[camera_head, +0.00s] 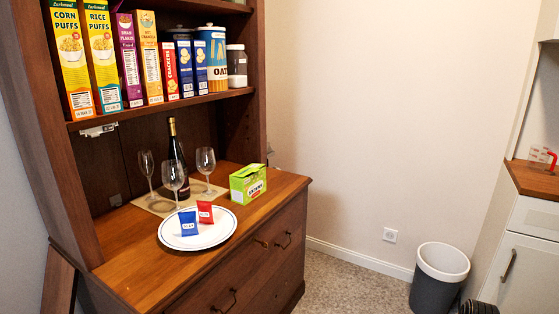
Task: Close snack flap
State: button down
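A small green snack box (248,184) stands on the wooden hutch counter, right of a white plate. Its top has an uneven upper edge, and I cannot tell clearly how far the flap on it stands open. No other flap is plain to see. My gripper is not recognisable in this view, so its place relative to the box does not show.
The white plate (177,239) holds a blue packet (188,224) and a red packet (205,212). Behind stand a dark bottle (173,130) and several wine glasses (206,160). Cereal boxes (103,55) fill the shelf above. A grey bin (439,277) stands on the floor at right.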

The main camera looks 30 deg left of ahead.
aim_at(253, 168)
jog(key=z, duration=0.05)
jog(key=i, duration=0.25)
jog(key=u, duration=2.3)
